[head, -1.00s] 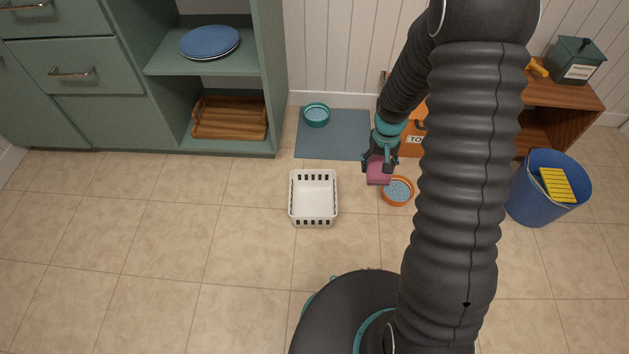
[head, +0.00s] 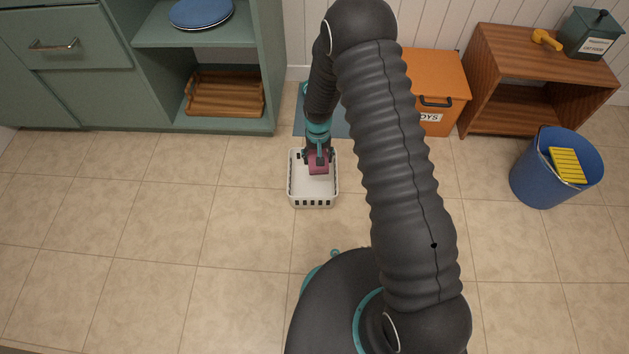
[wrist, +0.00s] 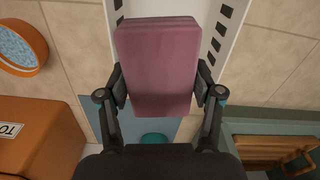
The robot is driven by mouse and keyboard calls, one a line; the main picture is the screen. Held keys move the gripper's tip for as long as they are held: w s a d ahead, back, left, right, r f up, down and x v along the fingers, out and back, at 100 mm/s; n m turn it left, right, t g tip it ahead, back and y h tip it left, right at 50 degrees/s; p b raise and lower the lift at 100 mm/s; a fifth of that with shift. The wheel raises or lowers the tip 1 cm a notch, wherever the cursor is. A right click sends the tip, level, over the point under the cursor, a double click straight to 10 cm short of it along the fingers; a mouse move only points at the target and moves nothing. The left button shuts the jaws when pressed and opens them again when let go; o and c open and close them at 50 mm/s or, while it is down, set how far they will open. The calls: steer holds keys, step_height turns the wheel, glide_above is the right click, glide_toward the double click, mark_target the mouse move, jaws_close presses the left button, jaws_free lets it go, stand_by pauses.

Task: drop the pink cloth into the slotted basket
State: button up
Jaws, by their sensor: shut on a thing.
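The pink cloth (head: 318,166) is a folded, block-like pad held in my gripper (head: 317,157). In the wrist view the cloth (wrist: 158,65) sits between the two fingers of my gripper (wrist: 160,88), which are shut on its sides. The white slotted basket (head: 314,203) stands on the floor, and the cloth appears over its inside in the head view. In the wrist view the basket (wrist: 228,45) shows behind the cloth, its slotted walls to both sides. The cloth hides much of the basket floor there. I cannot tell the exact height of the cloth over the basket.
An orange bowl with blue contents (wrist: 18,46) is on the floor beside the basket. An orange toy box (head: 437,90), a wooden shelf (head: 490,75) and a blue bucket (head: 540,185) stand to the right. A green cabinet (head: 225,127) is behind left. The floor left of the basket is clear.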

step_height(320, 180, down, 5)
steer(key=shift+f+b, duration=0.15)
steer(key=shift+b, duration=1)
steer(key=o, duration=1.2)
step_height(320, 180, up, 12)
steer(key=shift+s, duration=0.1)
